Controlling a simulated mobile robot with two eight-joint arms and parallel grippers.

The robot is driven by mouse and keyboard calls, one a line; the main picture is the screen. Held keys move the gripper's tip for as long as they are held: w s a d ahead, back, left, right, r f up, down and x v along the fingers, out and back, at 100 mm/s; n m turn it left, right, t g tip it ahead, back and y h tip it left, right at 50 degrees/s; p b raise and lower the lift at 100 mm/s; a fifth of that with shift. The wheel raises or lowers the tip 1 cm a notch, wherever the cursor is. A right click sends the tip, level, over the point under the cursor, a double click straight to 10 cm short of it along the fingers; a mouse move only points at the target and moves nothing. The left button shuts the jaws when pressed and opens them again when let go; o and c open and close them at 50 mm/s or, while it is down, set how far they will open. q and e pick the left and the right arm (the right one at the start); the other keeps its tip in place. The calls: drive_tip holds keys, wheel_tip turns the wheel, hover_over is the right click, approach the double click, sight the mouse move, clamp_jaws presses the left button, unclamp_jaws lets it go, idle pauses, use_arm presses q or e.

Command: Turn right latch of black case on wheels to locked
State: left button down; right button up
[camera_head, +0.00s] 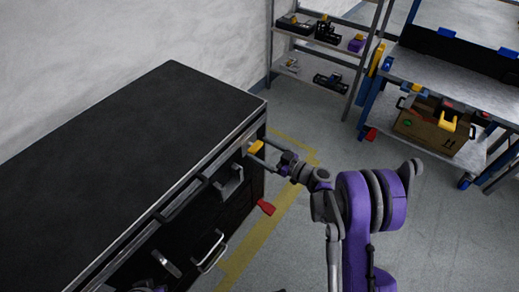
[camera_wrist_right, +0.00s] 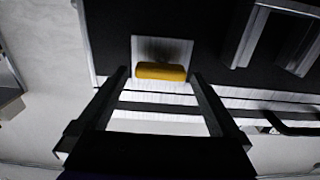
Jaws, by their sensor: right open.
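The black case on wheels (camera_head: 130,130) stands along the wall at left, its lid down. Its right latch shows as a yellow tab (camera_head: 256,147) on the front near the right corner. In the right wrist view the yellow tab (camera_wrist_right: 160,71) lies crosswise on a light metal plate (camera_wrist_right: 150,48). My right gripper (camera_wrist_right: 160,75) is open, its two dark fingers on either side of the tab, with small gaps visible. Whether the fingertips touch the plate I cannot tell.
Silver handles (camera_head: 209,251) and a dark bar stick out from the case front. A red pedal (camera_head: 266,208) sits low at the case's right end. Shelves (camera_head: 315,65) and a workbench (camera_head: 450,75) stand at the back right. The floor between is clear.

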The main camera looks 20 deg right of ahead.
drive_tip(key=shift+w+a, duration=0.35)
drive_tip(key=shift+w, duration=0.1)
drive_tip(key=c, duration=1.2)
